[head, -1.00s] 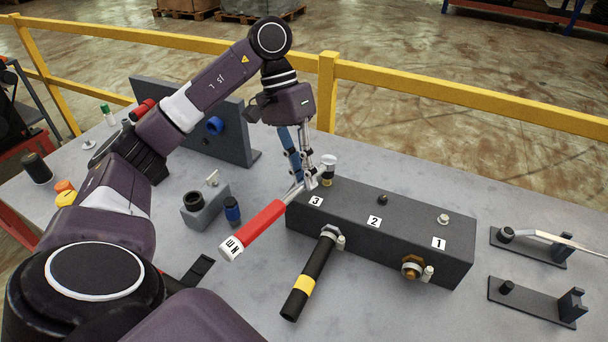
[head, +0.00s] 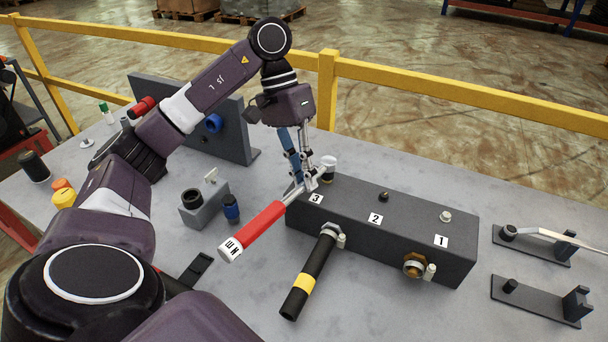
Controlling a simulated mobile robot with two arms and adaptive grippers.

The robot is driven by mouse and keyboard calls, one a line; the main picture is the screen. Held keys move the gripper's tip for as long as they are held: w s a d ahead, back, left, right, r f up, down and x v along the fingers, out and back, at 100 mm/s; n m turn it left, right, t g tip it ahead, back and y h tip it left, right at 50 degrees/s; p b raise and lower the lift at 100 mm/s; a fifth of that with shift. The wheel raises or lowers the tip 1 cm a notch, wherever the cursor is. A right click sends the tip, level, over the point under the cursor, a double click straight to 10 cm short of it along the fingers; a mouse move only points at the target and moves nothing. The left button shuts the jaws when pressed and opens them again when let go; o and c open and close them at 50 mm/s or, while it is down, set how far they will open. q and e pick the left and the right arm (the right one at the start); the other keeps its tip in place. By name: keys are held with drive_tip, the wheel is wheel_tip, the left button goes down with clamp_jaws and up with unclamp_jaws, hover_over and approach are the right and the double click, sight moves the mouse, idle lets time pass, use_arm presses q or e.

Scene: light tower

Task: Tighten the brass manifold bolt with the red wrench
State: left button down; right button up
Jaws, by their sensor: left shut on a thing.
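The red wrench (head: 262,226) has a red handle with a white end cap marked "NM" and a silver head end. My left gripper (head: 313,180) is shut on its silver end, beside the left end of the dark manifold block (head: 345,198). The fingers partly hide the wrench head. The handle slants down to the left, beside the block. The brass manifold bolt (head: 413,265) sits on the block's front face below label 1, well to the right of the wrench and apart from it. My right gripper is not in view.
A grey block (head: 204,205) and a blue-topped piece (head: 231,208) stand left of the wrench. Two dark stands (head: 535,297) lie at the right, one bearing a silver tool (head: 545,236).

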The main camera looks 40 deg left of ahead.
use_arm(q)
drive_tip(key=shift+f+b, duration=0.35)
drive_tip(key=shift+f, duration=0.05)
drive_tip(key=c, duration=2.6)
unclamp_jaws()
clamp_jaws()
drive_tip(key=shift+a+m, duration=0.15)
drive_tip(key=shift+m, duration=0.15)
drive_tip(key=shift+a+r, duration=0.1)
drive_tip(key=shift+a, duration=0.1)
drive_tip(key=shift+a+m+g, duration=0.1)
drive_tip(key=shift+m+g, duration=0.2)
drive_tip(key=shift+m, duration=0.1)
